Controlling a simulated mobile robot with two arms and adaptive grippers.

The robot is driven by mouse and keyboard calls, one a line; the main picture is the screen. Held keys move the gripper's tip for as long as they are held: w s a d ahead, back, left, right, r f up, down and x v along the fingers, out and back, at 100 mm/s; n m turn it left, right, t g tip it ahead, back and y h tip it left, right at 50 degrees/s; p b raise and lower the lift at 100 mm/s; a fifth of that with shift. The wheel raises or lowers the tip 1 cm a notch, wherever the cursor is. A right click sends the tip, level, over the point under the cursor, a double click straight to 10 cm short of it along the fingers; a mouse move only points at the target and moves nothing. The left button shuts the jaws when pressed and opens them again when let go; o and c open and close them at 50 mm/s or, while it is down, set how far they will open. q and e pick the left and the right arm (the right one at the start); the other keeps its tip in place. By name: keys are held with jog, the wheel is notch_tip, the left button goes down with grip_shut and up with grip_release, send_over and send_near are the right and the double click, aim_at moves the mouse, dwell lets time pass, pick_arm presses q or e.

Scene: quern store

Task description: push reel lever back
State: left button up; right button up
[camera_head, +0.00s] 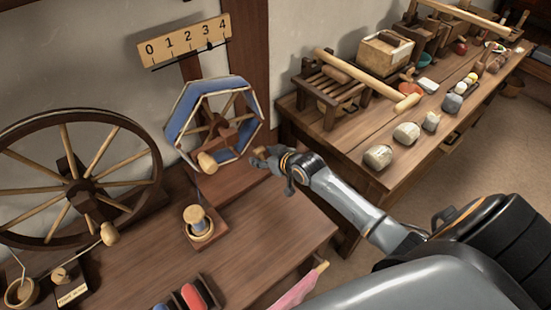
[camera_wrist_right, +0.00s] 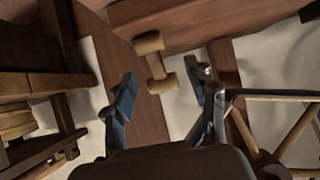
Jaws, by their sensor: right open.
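The octagonal reel (camera_head: 188,107), with blue bands on a wooden frame, stands against the wall in the head view. A pale wooden knob (camera_head: 207,162) sticks out in front of its hub. My right gripper (camera_head: 264,158) is just right of the reel's lower rim, apart from that knob. In the right wrist view my right gripper (camera_wrist_right: 163,84) is open and empty. A pale wooden piece with thick ends (camera_wrist_right: 155,62) shows beyond and between its fingertips; I cannot tell whether it is the reel lever. Part of the reel shows at the right there (camera_wrist_right: 285,128). My left gripper is not in view.
A spoked wheel (camera_head: 70,125) stands left of the reel. A scale board (camera_head: 185,43) marked 0 to 4 hangs above. A crowded bench (camera_head: 340,135) lies right of my arm.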

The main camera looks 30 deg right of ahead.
jog(key=v, duration=0.9)
jog(key=shift+s+r, duration=0.15)
jog(key=shift+s, duration=0.2)
